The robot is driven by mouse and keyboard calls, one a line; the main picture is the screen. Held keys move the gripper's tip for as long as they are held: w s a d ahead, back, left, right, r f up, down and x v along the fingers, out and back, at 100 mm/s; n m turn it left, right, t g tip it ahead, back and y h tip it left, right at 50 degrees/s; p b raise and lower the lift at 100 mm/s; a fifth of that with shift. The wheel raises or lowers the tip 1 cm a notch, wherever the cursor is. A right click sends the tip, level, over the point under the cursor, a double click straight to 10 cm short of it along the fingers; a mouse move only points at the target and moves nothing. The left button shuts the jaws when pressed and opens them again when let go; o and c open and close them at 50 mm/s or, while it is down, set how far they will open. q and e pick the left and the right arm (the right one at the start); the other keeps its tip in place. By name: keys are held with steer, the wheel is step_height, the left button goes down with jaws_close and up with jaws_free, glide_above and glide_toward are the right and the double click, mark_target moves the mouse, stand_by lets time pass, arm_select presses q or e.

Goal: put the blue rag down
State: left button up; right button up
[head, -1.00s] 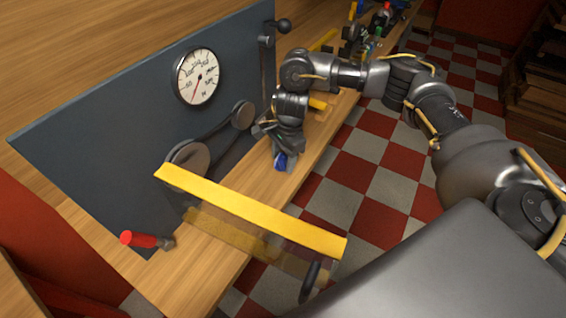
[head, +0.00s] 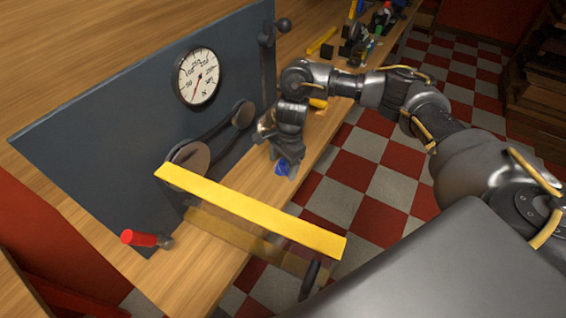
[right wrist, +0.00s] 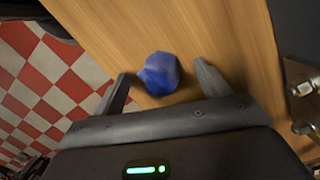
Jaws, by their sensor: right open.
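The blue rag (right wrist: 160,73) is a crumpled lump on the wooden bench top in the right wrist view. In the head view, the rag (head: 283,168) shows only in part below my right gripper (head: 285,163), near the bench's front edge. In the right wrist view my right gripper (right wrist: 163,82) is open, with one finger on each side of the rag. I see a gap between the rag and each finger. My left gripper is not in view.
A yellow bar (head: 250,212) crosses above the bench (head: 187,272) in front. A dark panel (head: 110,140) with a round gauge (head: 198,77) and pulleys stands behind. A red-handled tool (head: 140,238) lies at the left. Several small items (head: 360,45) sit at the far end.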

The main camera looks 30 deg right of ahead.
steer(key=shift+r, duration=0.1)
steer(key=shift+r+p, duration=0.2)
steer(key=shift+p, duration=0.1)
step_height(320, 180, up, 12)
steer(key=d+b, duration=0.1)
steer(key=shift+w+d+f, duration=0.15)
steer(key=shift+d+f, duration=0.05)
steer(key=shift+d, duration=0.2)
